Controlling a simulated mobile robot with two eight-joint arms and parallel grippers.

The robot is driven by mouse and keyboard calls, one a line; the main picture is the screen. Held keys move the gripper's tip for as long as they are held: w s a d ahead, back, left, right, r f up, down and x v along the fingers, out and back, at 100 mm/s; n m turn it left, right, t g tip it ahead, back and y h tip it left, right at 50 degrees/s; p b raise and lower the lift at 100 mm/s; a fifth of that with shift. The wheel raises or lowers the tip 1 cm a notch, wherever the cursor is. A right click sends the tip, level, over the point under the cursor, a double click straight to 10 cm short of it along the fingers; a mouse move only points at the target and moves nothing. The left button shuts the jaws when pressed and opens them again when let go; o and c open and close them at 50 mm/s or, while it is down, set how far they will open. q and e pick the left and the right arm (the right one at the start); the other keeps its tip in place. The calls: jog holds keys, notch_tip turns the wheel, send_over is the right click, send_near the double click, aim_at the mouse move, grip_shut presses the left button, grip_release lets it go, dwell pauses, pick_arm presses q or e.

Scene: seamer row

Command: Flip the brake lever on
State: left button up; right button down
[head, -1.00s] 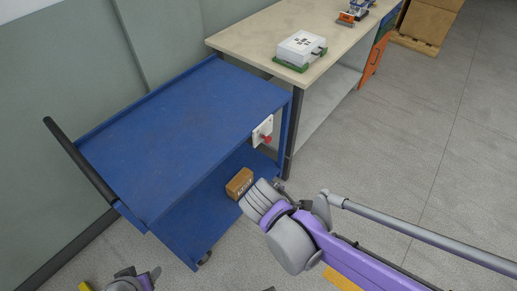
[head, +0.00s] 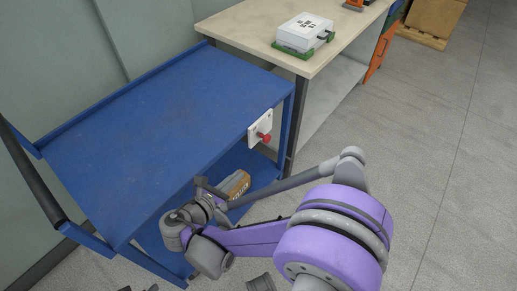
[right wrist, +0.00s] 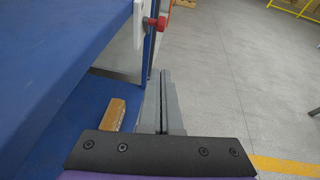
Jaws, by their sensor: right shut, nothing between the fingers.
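The brake lever (head: 264,137) is a small red knob on a white plate (head: 260,126), fixed to the near right side of a blue cart (head: 150,130). The red lever also shows at the top of the right wrist view (right wrist: 157,22), beside the white plate (right wrist: 138,28). My right gripper (head: 203,183) is shut and empty, below and left of the lever in the head view. In the right wrist view its fingers (right wrist: 163,78) lie together, pointing toward the lever but apart from it. Only grey slivers, perhaps of my left arm, show at the bottom edge.
A brown box (head: 238,183) lies on the cart's lower shelf, close to my right gripper in the picture. A beige workbench (head: 255,38) with a white case (head: 305,30) adjoins the cart. The floor (head: 440,150) to the right is clear.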

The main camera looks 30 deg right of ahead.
jog(key=shift+d, duration=0.1)
jog(key=b, duration=0.2)
send_near(265, 137)
jog(key=w+d+f, duration=0.2)
jog(key=d+f, duration=0.3)
jog(key=shift+r+p, duration=0.15)
jog(key=shift+p, duration=0.2)
jog(key=shift+d+r+y+p, duration=0.15)
jog(key=shift+r+y+p, duration=0.1)
jog(key=shift+y+p, duration=0.2)
jog(key=shift+r, duration=0.1)
